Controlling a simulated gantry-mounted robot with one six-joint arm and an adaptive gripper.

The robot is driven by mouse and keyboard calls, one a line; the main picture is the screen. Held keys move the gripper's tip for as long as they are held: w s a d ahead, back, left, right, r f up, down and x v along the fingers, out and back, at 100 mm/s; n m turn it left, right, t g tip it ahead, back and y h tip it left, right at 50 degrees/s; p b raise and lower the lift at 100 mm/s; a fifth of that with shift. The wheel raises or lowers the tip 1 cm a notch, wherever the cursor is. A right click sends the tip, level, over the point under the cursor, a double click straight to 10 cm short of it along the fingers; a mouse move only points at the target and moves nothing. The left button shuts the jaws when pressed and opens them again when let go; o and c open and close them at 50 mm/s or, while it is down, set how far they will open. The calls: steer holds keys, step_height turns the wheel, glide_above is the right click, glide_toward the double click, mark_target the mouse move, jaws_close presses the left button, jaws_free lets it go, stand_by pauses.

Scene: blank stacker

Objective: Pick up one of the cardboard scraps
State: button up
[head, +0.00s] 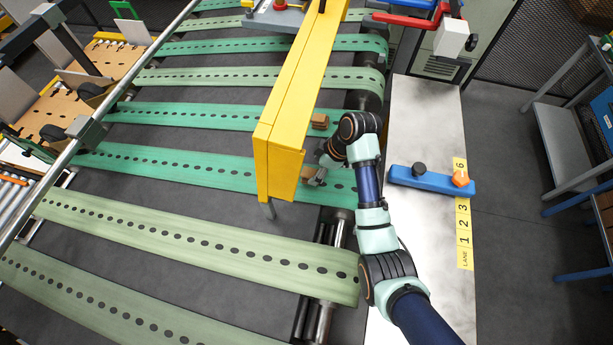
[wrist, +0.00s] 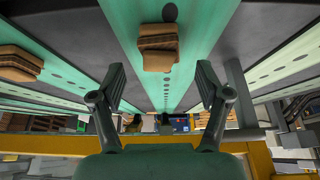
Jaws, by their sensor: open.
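Two brown cardboard scraps, each looking like a small stack of layers, lie on separate green belts. In the wrist view one scrap (wrist: 158,47) is on the central belt, ahead of the fingertips and centred on the gap between them. The other scrap (wrist: 20,63) is at the left edge on a neighbouring belt. In the head view one scrap (head: 320,121) shows beside the yellow beam. The other (head: 308,171) is partly hidden by my gripper (head: 318,178). My gripper (wrist: 160,77) is open, with nothing between its fingers.
A yellow beam (head: 292,100) spans the belts close to the left of my gripper. Several perforated green belts (head: 190,225) run beneath, with dark gaps between them. A metal ledge (head: 420,120) on the right carries a blue bar (head: 430,180) and a lane-number strip (head: 463,225).

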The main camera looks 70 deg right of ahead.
mark_target(312, 173)
steer(key=x, duration=0.5)
steer(key=shift+w+f, duration=0.1)
steer(key=c, duration=0.9)
